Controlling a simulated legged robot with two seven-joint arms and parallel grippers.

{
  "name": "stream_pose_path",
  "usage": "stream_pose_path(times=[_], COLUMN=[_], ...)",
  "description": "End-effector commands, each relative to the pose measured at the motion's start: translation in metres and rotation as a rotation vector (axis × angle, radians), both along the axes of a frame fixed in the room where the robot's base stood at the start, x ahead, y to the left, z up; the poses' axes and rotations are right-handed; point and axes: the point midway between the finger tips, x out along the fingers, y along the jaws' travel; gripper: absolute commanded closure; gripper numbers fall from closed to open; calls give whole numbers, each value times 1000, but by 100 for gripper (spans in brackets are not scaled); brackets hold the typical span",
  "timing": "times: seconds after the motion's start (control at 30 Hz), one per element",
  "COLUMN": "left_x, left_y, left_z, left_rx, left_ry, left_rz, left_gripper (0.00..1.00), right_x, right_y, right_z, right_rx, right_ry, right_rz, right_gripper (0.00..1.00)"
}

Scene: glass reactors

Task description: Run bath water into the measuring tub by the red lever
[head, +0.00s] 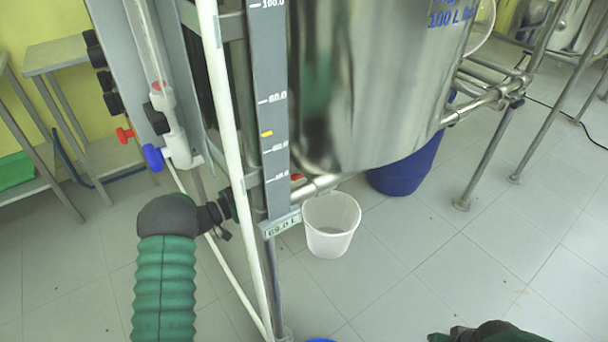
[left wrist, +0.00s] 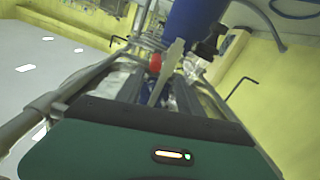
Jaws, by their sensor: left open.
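The measuring tub, a white bucket (head: 331,225), stands below the steel tank in the head view. The red lever (head: 297,177) shows as a small red piece on the pipe just above the tub, mostly hidden by the scale post. My left gripper (head: 244,204) is open, left of the lever and partly behind the white pipe. In the left wrist view a red piece (left wrist: 155,62) shows beyond the gripper, perhaps the lever; touching cannot be told. My right arm shows only at the bottom right edge, its fingers unclear. The tub's contents cannot be made out.
The steel tank (head: 375,80) sits behind a grey scale (head: 271,100) with a yellow mark (head: 266,134) and a 69.0 L label (head: 283,223). A white pipe (head: 221,110) crosses before my gripper. A blue lever (head: 152,157) and red knob (head: 125,135) are left.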

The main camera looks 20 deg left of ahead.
Motion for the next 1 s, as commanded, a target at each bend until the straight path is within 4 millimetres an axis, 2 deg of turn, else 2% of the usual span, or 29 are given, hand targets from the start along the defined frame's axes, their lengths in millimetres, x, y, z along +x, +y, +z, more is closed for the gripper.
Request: stream_pose_path(times=[0.03,0.2,0.43,0.6,0.83,1.0], left_x=[11,46,84,95,96,95], left_y=[-11,-41,-67,-75,-76,-75], left_z=[-5,-5,-3,1,2,2], left_rx=[2,5,2,1,1,1], left_ry=[-5,-5,-4,-2,-2,-2], left_rz=[-5,-5,-2,0,1,1], left_gripper=[56,56,56,56,56,78], right_x=[0,0,0,0,0,0], right_y=[0,-1,-1,-1,-1,-1], right_z=[-12,-32,-51,-54,-53,-53], right_rx=[0,0,0,0,0,0], right_ry=[0,0,0,0,0,0], right_rz=[-1,-1,-1,-1,-1,-1], right_gripper=[72,72,72,72,72,72])
